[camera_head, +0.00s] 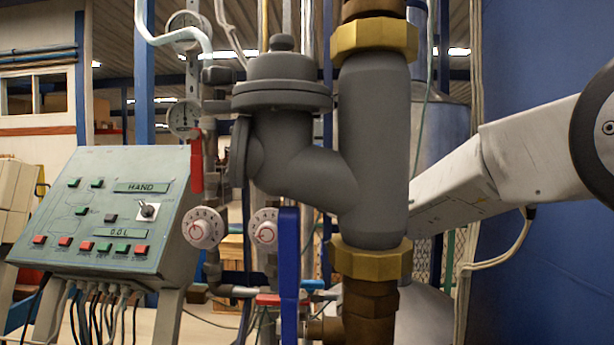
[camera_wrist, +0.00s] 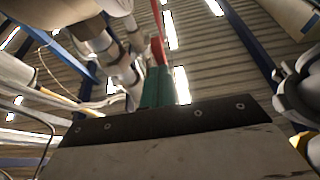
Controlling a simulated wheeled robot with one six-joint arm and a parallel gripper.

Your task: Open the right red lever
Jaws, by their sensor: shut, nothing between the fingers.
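In the head view a red lever (camera_head: 196,161) hangs upright on the pipework just right of the control panel. A second red handle-like part (camera_head: 268,299) lies low behind the blue lever (camera_head: 289,270). I cannot tell for sure which is the right red lever. My arm reaches in from the right, and its end is hidden behind the thick grey pipe. In the wrist view my gripper (camera_wrist: 158,72) shows as green fingers, shut and empty. A red lever (camera_wrist: 158,48) appears just beyond the fingertips; whether they touch cannot be told.
The grey valve body and pipe (camera_head: 375,150) with brass nuts fills the middle of the head view. A control panel (camera_head: 110,210) stands at left. A blue wall (camera_head: 545,240) closes the right side.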

